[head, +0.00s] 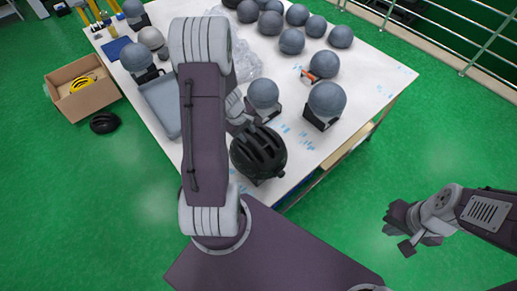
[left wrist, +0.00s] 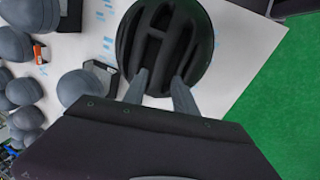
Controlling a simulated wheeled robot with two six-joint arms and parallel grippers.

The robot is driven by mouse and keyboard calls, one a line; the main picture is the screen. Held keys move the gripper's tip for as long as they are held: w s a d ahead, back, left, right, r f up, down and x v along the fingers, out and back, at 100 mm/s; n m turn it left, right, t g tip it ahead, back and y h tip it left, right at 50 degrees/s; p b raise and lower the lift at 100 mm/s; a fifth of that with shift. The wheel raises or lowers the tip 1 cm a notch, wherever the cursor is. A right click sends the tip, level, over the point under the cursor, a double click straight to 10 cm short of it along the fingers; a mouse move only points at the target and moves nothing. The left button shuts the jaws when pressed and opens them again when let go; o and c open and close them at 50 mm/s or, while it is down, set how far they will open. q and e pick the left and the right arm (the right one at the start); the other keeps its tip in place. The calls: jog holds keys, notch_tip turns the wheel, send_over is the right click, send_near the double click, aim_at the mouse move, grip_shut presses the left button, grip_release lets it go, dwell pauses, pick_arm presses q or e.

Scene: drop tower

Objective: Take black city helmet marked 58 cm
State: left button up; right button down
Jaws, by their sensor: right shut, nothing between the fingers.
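A black vented helmet (head: 258,153) is at the near edge of the white table, beside my left arm. In the left wrist view the same helmet (left wrist: 165,45) fills the top middle. No size marking is readable. My left gripper (left wrist: 160,80) has its two fingers apart, with the tips over the helmet's near rim; the view does not show firm contact. In the head view my left arm hides most of this gripper. My right gripper (head: 403,244) is shut and empty, out over the green floor to the right.
Several grey balls, some on black stands, cover the white table (head: 385,82). A nearby ball (head: 263,93) stands behind the helmet. A grey tray (head: 160,105) lies left of my arm. A cardboard box (head: 82,100) and another black helmet (head: 104,123) are on the floor.

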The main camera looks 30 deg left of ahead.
aim_at(252, 140)
pick_arm(q)
jog(key=x, duration=0.1)
jog(key=b+x, duration=0.1)
jog(key=x, duration=0.2)
jog(key=shift+d+f+b, duration=0.25)
jog(key=shift+d+b, duration=0.15)
jog(key=shift+w+f, duration=0.1)
jog(key=shift+f, duration=0.05)
jog(key=shift+a, duration=0.2)
jog(key=shift+d, duration=0.1)
grip_shut()
dwell(0.5)
